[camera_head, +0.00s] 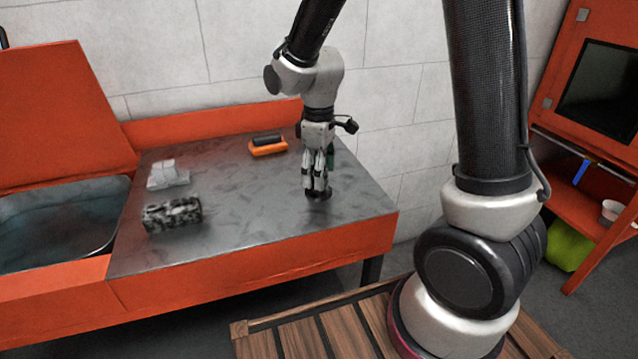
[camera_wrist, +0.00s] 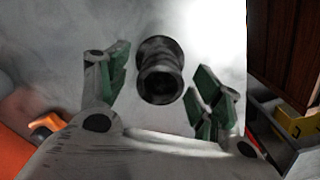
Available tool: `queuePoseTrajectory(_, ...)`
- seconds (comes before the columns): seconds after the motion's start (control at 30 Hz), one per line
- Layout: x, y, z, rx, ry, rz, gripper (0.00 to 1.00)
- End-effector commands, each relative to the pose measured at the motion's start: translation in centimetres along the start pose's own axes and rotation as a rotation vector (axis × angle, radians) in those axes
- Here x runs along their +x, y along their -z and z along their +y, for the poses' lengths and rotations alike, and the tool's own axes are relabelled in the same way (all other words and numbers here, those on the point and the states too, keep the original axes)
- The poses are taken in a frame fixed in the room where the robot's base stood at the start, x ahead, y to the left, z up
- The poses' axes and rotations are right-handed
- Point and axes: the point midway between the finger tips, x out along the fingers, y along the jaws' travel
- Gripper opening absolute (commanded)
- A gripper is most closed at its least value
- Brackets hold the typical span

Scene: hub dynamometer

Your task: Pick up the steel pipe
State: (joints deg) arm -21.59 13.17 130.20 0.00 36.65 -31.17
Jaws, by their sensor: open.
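The steel pipe (camera_wrist: 160,72) is a short, dark, round metal piece with a flared rim and a hollow end in the wrist view. My gripper (camera_wrist: 161,84) is open, with green-padded fingers on the left and right of it and visible gaps on both sides. In the head view my gripper (camera_head: 316,184) points down over the right part of the grey worktop. The dark pipe (camera_head: 319,195) shows only as a small rim at the fingertips, mostly hidden by them. I cannot tell whether the fingers touch the worktop.
The grey worktop (camera_head: 255,210) also holds an orange-and-black item (camera_head: 268,145), a pale stepped block (camera_head: 167,175) and a mottled dark cylinder (camera_head: 172,214). A sink-like basin (camera_head: 60,220) is at left. The worktop's front right is clear. A white wall (camera_head: 240,45) stands behind.

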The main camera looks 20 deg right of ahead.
Motion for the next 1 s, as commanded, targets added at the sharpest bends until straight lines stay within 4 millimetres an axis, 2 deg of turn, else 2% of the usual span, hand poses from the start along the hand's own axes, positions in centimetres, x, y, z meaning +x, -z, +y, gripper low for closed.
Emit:
queuePoseTrajectory(0.1,1.1,-0.1,0.0,0.0,0.001,-0.002,0.65)
queuePoseTrajectory(0.33,1.2,0.0,0.0,0.001,0.0,0.0,0.65)
queuePoseTrajectory(0.67,1.2,0.0,0.0,0.001,0.0,0.0,0.05)
queuePoseTrajectory(0.87,1.1,0.0,0.0,0.001,-0.001,0.001,0.04)
queuePoseTrajectory(1.0,0.1,0.1,0.1,0.001,-0.003,0.005,0.04)
